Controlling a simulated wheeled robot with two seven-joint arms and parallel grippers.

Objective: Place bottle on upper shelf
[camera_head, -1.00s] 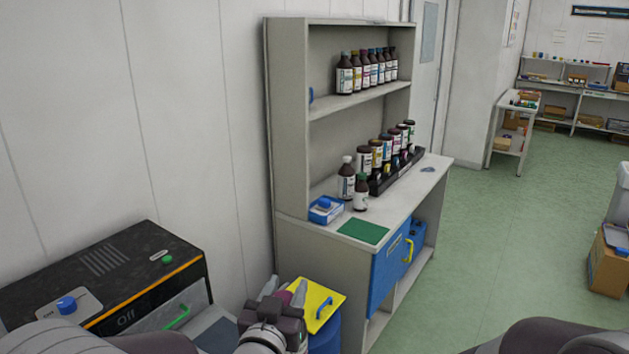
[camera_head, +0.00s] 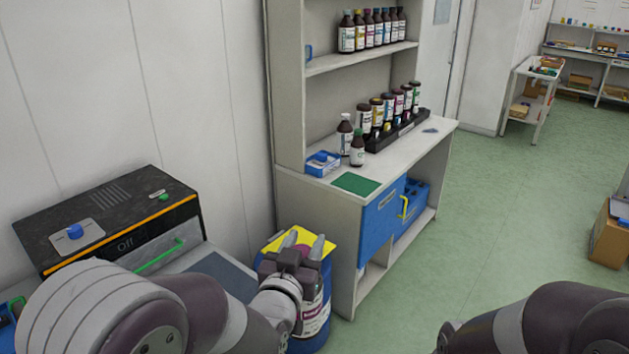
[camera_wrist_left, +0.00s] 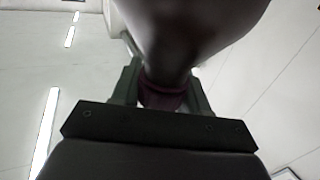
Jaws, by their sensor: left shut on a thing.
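My left gripper (camera_head: 303,244) is shut on a dark bottle with a magenta neck or cap. In the left wrist view the bottle (camera_wrist_left: 200,25) shows as a dark, blurred body, with the magenta ring (camera_wrist_left: 163,88) between the fingers. In the head view its white and magenta label (camera_head: 316,320) shows below the gripper, partly hidden by my wrist. The upper shelf (camera_head: 362,57) of the grey unit bears a row of several dark, labelled bottles (camera_head: 372,32). The gripper is lower than the shelf, in front and to the left of the unit. My right gripper is out of view.
On the counter (camera_head: 420,147) stand a black rack (camera_head: 398,133) with several bottles, two loose bottles (camera_head: 345,135) (camera_head: 357,150), a blue tray (camera_head: 322,163) and a green mat (camera_head: 356,184). A yellow-topped blue bin (camera_head: 325,272) is behind the gripper. A black machine (camera_head: 110,220) stands left.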

